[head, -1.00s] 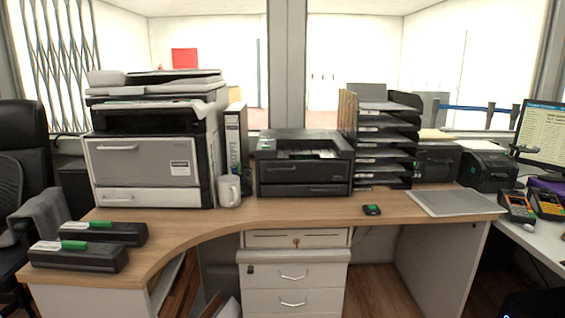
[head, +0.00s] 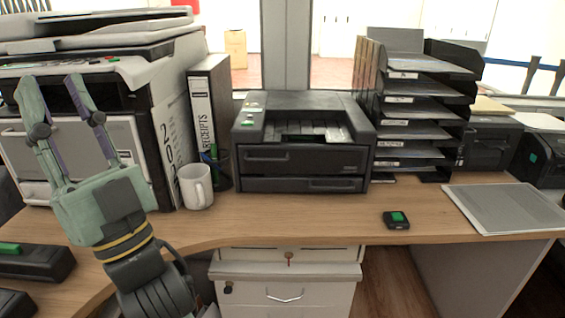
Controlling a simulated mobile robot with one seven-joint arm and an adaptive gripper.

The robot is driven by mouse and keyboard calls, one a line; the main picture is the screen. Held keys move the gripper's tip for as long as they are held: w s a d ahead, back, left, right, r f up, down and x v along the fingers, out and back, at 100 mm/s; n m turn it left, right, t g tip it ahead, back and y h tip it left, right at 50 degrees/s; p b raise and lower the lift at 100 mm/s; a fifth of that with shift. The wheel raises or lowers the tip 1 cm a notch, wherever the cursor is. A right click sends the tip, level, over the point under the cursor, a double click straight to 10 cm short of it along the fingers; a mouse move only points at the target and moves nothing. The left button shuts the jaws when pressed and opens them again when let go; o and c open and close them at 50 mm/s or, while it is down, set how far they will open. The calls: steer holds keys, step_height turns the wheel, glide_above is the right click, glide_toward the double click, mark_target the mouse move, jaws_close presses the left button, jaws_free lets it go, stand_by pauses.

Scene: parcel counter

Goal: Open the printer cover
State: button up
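A black desktop printer (head: 303,143) stands on the wooden desk in the middle of the head view. Its top has a recessed tray area and a small control panel at the left, and its front has two drawer-like panels. The top cover appears down. My gripper (head: 53,90) is at the left of the view, in front of the large grey copier, pointing up with its two fingers spread apart. It is empty and well to the left of the black printer, with the mug between them in the picture.
A white mug (head: 196,186), a pen cup (head: 219,170) and a receipts binder (head: 209,115) stand left of the printer. A tray stack (head: 420,110) stands close on its right. The desk (head: 290,218) in front is clear, apart from a small black device (head: 396,220) at the right.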

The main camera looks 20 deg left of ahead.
steer(key=w+f+m+t+h, duration=0.85)
steer(key=w+m+h, duration=0.25)
steer(key=w+m, duration=0.25)
steer(key=m+h, duration=1.2)
steer(key=m, duration=0.1)
glide_toward(266, 160)
steer(key=shift+g, duration=0.45)
steer(key=p+x, duration=0.1)
steer(key=x, duration=0.2)
steer(key=p+x, duration=0.1)
steer(key=x, duration=0.2)
steer(key=p+x, duration=0.1)
steer(key=x, duration=0.2)
steer(key=shift+r, duration=0.3)
steer(key=shift+c, duration=0.4)
jaws_close()
steer(key=shift+s+f, duration=0.1)
